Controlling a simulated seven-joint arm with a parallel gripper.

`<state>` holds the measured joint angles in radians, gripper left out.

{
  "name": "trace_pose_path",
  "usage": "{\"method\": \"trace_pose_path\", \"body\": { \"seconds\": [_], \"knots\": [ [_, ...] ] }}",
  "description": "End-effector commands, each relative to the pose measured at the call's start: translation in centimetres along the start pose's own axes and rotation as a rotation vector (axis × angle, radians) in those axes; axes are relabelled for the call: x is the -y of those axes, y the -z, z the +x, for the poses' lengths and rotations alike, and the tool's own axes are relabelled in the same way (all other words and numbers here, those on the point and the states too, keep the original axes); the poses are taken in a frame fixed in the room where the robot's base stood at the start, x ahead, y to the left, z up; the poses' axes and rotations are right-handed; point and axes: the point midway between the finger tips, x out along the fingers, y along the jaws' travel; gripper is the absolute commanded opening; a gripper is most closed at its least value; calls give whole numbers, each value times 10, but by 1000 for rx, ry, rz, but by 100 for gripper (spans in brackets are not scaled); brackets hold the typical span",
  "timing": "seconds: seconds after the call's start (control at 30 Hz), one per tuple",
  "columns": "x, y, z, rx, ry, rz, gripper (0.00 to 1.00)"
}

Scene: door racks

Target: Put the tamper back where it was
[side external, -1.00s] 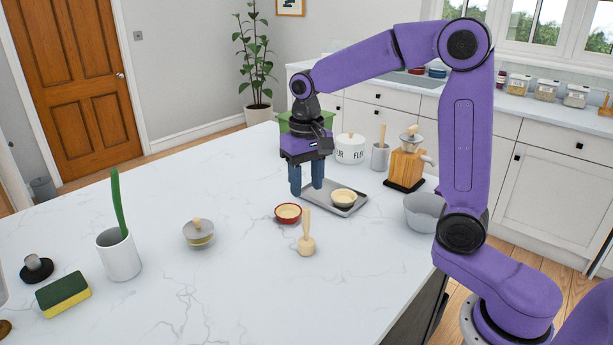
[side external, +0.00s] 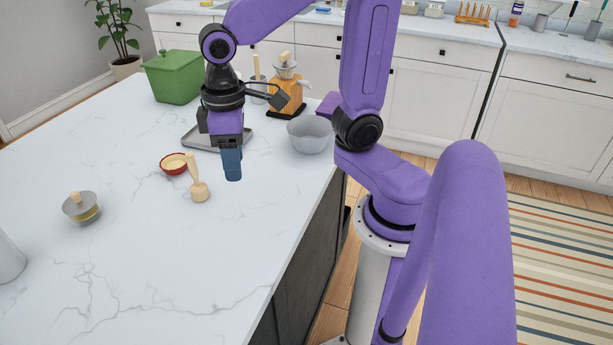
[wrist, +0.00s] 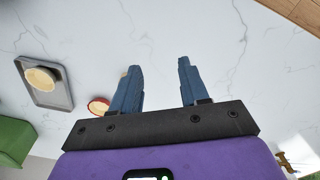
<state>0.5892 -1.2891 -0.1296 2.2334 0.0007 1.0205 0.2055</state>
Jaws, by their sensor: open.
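The wooden tamper (side external: 199,190), pale with a thin handle and a wide round foot, stands on the white marble counter beside the red bowl (side external: 174,163). My gripper (side external: 232,172) is open and empty, pointing down just right of the tamper and apart from it in the side view. In the wrist view my gripper (wrist: 160,62) has only bare counter between its fingers. A small tan bit shows by the left finger there; the rest of it is hidden. The grey metal tray (side external: 192,140) lies behind my gripper, partly covered by it.
A grey bowl (side external: 310,135) stands right of my gripper near the counter edge. A wooden device (side external: 285,97) and a green bin (side external: 173,77) stand at the back.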

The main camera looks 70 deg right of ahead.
Motion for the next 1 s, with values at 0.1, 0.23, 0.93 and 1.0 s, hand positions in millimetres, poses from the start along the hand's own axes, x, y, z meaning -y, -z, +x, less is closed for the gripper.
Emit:
{"method": "trace_pose_path", "body": {
  "seconds": [0.1,0.23,0.93,1.0],
  "knots": [
    [14,-31,6,-3,3,-149,45],
    [25,-64,13,-7,6,-309,45],
    [39,-126,27,-11,12,-605,45],
    [39,-126,27,-11,12,-605,45]
  ]
}}
